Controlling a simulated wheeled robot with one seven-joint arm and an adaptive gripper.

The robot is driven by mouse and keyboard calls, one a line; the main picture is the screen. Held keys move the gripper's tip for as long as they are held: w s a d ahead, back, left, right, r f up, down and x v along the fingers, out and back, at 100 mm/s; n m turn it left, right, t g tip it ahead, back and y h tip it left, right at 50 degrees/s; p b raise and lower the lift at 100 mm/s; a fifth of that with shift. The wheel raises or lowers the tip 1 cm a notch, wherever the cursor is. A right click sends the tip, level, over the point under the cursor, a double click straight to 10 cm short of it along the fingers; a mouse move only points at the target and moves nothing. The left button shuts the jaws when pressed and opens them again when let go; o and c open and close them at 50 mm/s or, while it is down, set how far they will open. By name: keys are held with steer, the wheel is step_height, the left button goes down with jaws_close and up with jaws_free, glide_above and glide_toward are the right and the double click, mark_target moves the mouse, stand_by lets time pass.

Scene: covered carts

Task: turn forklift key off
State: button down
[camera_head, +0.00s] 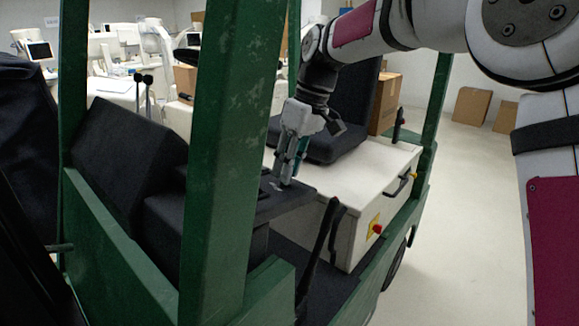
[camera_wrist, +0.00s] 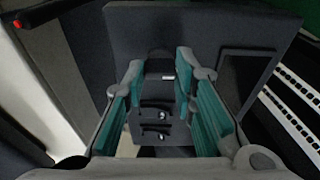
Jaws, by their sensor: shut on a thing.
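The forklift (camera_head: 215,160) has a green frame and a dark dashboard panel (camera_head: 300,194). My gripper (camera_head: 284,182) reaches down to the top of this panel, its fingertips at the surface. In the wrist view, my gripper (camera_wrist: 160,72) has its teal-padded fingers on both sides of a small dark key (camera_wrist: 160,66), shut on it. The key stands at the panel and shows a small pale mark. Its exact turn angle is hard to read. In the head view the key is hidden by the fingers.
A black seat (camera_head: 350,115) and a white housing with a red button (camera_head: 377,228) stand behind the panel. A green post (camera_head: 228,140) rises close in front. A black lever (camera_head: 322,240) stands right of the panel. Open floor (camera_head: 460,220) lies to the right.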

stand_by(0.3)
steer(key=c, duration=1.3)
jaws_free()
steer(key=v, duration=1.2)
steer(key=s+d+m+t+h, duration=0.1)
steer(key=s+d+m+t, duration=0.15)
steer(key=s+d, duration=0.45)
steer(key=s+d+m+t+h, duration=0.1)
steer(key=s+d+m, duration=0.25)
steer(key=s, duration=0.55)
steer(key=s+d+f+m, duration=0.1)
steer(key=s+d+f, duration=0.1)
steer(key=s, duration=0.3)
steer(key=s+d+f+m+t, duration=0.1)
steer(key=s+d+f+m, duration=0.1)
steer(key=s+d+f, duration=0.1)
steer(key=s+d+f+m+t+h, duration=0.1)
steer(key=s+d+f, duration=0.2)
steer(key=s+f, duration=0.3)
steer(key=shift+s+f, duration=0.25)
steer(key=shift+s, duration=0.05)
